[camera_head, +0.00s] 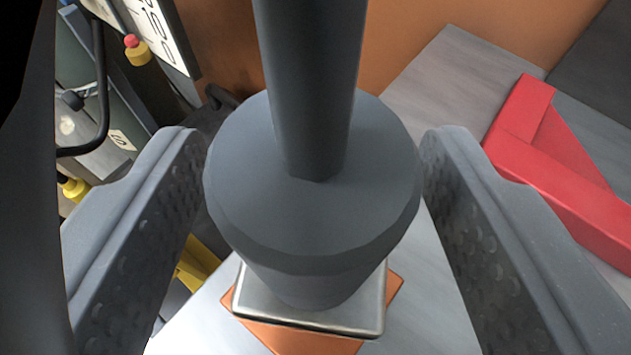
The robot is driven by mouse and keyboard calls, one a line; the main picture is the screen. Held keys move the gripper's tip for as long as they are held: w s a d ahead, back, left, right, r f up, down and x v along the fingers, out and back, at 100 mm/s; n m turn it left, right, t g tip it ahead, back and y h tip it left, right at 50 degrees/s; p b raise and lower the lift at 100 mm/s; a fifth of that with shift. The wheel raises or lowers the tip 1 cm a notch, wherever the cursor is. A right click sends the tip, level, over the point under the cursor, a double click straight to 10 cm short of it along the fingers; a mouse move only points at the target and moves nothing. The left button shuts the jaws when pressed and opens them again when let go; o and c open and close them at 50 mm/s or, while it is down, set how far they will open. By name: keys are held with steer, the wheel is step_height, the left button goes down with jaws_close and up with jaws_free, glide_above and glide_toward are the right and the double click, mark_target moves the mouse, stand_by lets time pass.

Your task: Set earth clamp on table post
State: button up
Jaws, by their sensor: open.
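A dark grey round piece (310,220), which looks like the earth clamp, stands between the two fingers of my gripper (315,145). A thick grey stem rises from its top and runs out of the upper edge of the view. Below it is a square silver plate (360,315), lying over an orange-copper square (285,340) on the table. Whether that is the table post, I cannot tell. My gripper is open, with one finger on each side of the grey piece and visible gaps to it. The underside of the piece is hidden.
A grey metal table top (430,300) spreads below. A red angled block (560,180) lies on the right, beyond the right finger. At the upper left are equipment with a red-and-yellow button (135,48), a black cable (103,90) and yellow parts. An orange-brown surface is behind.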

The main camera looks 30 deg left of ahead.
steer(key=v, duration=1.3)
steer(key=shift+s+d+b, duration=0.2)
steer(key=shift+s+b, duration=0.1)
steer(key=shift+b, duration=0.05)
steer(key=w+d+r+m+t+h+p, duration=0.1)
steer(key=w+d+r, duration=0.1)
steer(key=d+r, duration=0.55)
steer(key=w+d+r+m+t+h+p, duration=0.1)
steer(key=w+d+r+h, duration=0.2)
steer(key=r, duration=0.7)
steer(key=w+d+r+m+t, duration=0.1)
steer(key=w+d+r+m, duration=0.1)
steer(key=d+r, duration=0.55)
steer(key=s+d+r+m+h, duration=0.1)
steer(key=s+d+r, duration=0.2)
steer(key=r, duration=0.5)
steer(key=s+d+r+m+t+h+p, duration=0.1)
steer(key=s+d+r, duration=0.3)
steer(key=r, duration=0.4)
steer(key=s+d+r+m+h+p, duration=0.1)
steer(key=s+d+r, duration=0.3)
steer(key=r, duration=0.5)
steer(key=shift+d+h, duration=0.3)
steer(key=shift+d, duration=0.25)
steer(key=shift+w+f, duration=0.1)
steer(key=c, duration=0.4)
steer(key=shift+a, duration=0.1)
steer(key=shift+c, duration=0.2)
